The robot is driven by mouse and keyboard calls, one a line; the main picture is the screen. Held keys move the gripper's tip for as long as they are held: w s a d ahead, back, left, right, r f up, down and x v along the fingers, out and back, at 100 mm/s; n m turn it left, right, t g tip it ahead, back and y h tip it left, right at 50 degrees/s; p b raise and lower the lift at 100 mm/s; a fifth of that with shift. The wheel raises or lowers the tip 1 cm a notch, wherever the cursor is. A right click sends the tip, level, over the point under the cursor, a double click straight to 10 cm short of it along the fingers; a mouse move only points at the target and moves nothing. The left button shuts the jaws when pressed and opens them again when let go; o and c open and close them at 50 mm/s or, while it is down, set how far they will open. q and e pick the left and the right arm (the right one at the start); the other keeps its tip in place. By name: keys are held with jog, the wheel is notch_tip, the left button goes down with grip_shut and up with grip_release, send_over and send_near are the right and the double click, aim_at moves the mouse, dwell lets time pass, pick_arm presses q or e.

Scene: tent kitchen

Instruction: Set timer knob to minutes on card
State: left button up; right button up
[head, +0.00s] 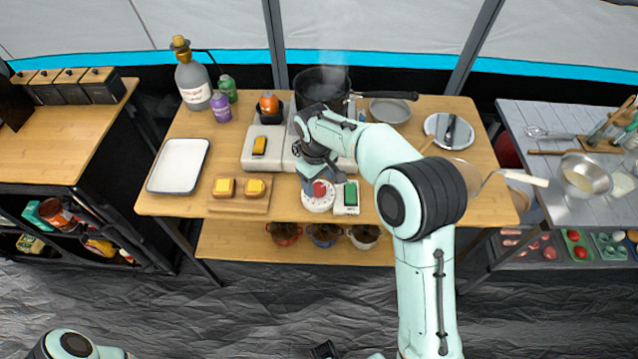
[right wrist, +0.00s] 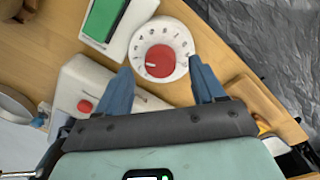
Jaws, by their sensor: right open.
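The timer is a white round dial (head: 318,204) with a red knob (head: 320,188) at the table's front edge. In the right wrist view the red knob (right wrist: 160,61) has a white mark pointing left; the small dial numbers are not clearly readable. My right gripper (right wrist: 163,85) is open, its two blue fingers apart on the near side of the knob, not closed on it. In the head view it is largely hidden by my arm. I cannot make out a card with minutes. My left gripper is not in view; only part of my left arm shows at bottom left.
A white block with a green face (head: 351,194) stands right beside the timer. Behind are a white burner unit (head: 258,162) and a steaming dark pot (head: 322,88). A board (head: 238,205) with two topped bread slices and a white tray (head: 178,166) lie left.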

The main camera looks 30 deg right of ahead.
aim_at(316, 189)
notch_tip(316, 189, up, 11)
jog(key=p, duration=0.1)
jog(key=shift+a, duration=0.35)
jog(key=shift+f, duration=0.15)
jog(key=f+m+b, duration=0.1)
jog(key=f, duration=0.3)
jog(key=f+b, duration=0.2)
jog(key=f, duration=0.2)
jog(key=f+m+b, duration=0.1)
jog(key=f+b, duration=0.1)
jog(key=f, duration=0.3)
jog(key=shift+w+d+f+m, duration=0.1)
jog(key=shift+w+d+m, duration=0.05)
jog(key=shift+d+m, duration=0.2)
jog(key=c, duration=1)
